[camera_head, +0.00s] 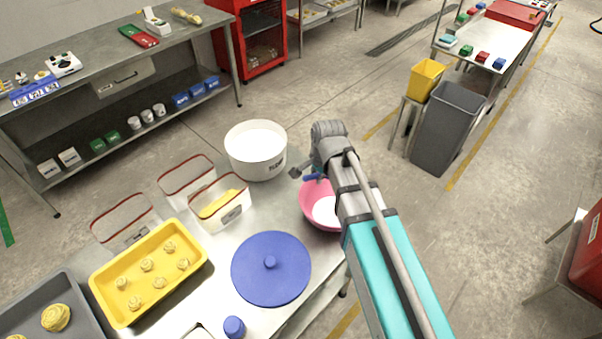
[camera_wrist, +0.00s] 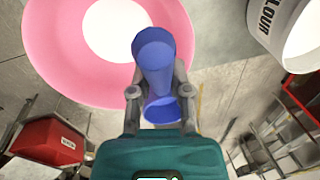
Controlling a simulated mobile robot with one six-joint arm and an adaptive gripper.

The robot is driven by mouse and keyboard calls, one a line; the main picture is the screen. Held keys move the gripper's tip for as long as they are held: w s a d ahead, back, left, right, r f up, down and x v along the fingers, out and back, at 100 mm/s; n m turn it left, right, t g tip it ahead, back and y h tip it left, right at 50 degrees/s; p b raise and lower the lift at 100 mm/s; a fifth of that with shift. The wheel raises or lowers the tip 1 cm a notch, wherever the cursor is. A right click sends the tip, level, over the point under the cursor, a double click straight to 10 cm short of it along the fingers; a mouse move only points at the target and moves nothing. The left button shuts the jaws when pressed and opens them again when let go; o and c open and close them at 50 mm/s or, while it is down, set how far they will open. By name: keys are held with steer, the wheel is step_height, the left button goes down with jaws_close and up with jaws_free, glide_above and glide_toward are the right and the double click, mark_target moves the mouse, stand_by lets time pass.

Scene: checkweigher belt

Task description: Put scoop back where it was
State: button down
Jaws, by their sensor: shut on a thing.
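The blue scoop (camera_wrist: 154,62) is held between the fingers of my gripper (camera_wrist: 160,78) in the wrist view. A second blue rounded part (camera_wrist: 162,110) shows lower down between the fingers. In the head view a small piece of the scoop (camera_head: 312,177) shows beside my gripper (camera_head: 304,173), above the pink bowl (camera_head: 309,203). The bowl holds something white, and my arm hides part of it. The white flour tub (camera_head: 268,172), filled with white, stands open just left of my gripper. It also shows at the upper right of the wrist view (camera_wrist: 262,30).
A large round blue lid (camera_head: 270,285) and a small blue object (camera_head: 234,327) lie on the steel table. A yellow tray (camera_head: 118,314) with dough pieces and clear red-rimmed containers (camera_head: 222,216) fill the left. Grey and yellow bins (camera_head: 445,130) stand beyond on the right.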

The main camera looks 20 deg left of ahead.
steer(key=w+a+f+b, duration=0.2)
steer(key=a+f+b, duration=0.1)
steer(key=w+a+f+b, duration=0.3)
steer(key=a, duration=0.1)
steer(key=w+a+f+b, duration=0.3)
steer(key=shift+w+a, duration=0.1)
steer(key=shift+a, duration=0.05)
stand_by(0.5)
steer(key=shift+w+a+f+b, duration=0.3)
steer(key=shift+a+f+b, duration=0.1)
steer(key=shift+f+b, duration=0.3)
steer(key=shift+d+f+b, duration=0.1)
steer(key=shift+f+b, duration=1.15)
steer(key=shift+f, duration=0.05)
steer(key=shift+s+f, duration=0.1)
steer(key=shift+f, duration=0.05)
steer(key=c, duration=0.6)
jaws_free()
